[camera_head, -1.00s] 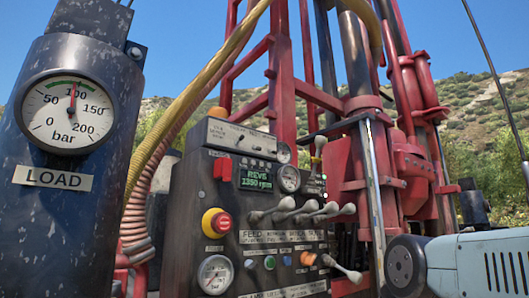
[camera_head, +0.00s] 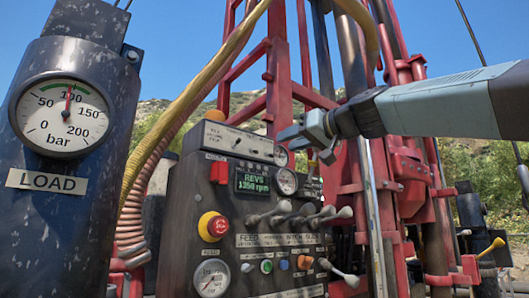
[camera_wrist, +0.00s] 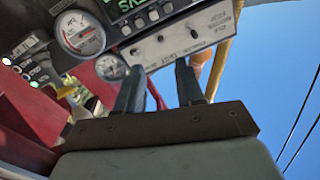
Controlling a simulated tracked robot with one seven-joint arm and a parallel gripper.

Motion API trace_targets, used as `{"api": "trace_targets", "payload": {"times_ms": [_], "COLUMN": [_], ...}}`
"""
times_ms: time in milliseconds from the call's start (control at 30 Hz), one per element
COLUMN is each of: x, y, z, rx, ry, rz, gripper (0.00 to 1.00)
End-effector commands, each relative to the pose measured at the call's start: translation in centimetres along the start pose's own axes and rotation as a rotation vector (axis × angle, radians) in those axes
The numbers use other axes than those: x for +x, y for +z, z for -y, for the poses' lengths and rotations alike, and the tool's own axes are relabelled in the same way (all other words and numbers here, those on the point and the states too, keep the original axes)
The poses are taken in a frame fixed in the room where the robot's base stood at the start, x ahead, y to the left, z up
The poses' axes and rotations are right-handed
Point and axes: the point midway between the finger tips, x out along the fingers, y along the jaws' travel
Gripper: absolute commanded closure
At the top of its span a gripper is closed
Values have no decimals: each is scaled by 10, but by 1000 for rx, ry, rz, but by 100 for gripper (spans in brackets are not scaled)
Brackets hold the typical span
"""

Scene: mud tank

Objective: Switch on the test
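The tilted grey switch strip (camera_head: 238,140) runs along the top of the dark control console, with small labels and toggles. In the wrist view the strip (camera_wrist: 178,40) lies just beyond my fingers. Small dark toggles show on it, one near its middle (camera_wrist: 160,38); the lettering is too small to read surely, so I cannot tell which is the test switch or how it is set. My gripper (camera_head: 284,134) is at the strip's right end in the head view. In the wrist view my gripper (camera_wrist: 160,68) has its two dark fingers apart, with nothing between them.
The console's green display (camera_head: 254,182) reads about 1350 rpm. Below are several levers (camera_head: 300,214), a red stop button (camera_head: 214,226) and a lower gauge (camera_head: 211,278). A yellow hose (camera_head: 195,90) and red mast (camera_head: 281,70) stand close behind. A LOAD gauge (camera_head: 63,116) is left.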

Motion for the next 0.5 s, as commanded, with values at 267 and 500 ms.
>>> {"api": "trace_targets", "payload": {"times_ms": [267,500], "x": [50,90], "y": [1,2], "z": [0,0], "rx": [0,0], "ry": [0,-1], "rz": [3,3], "gripper": [63,63]}}
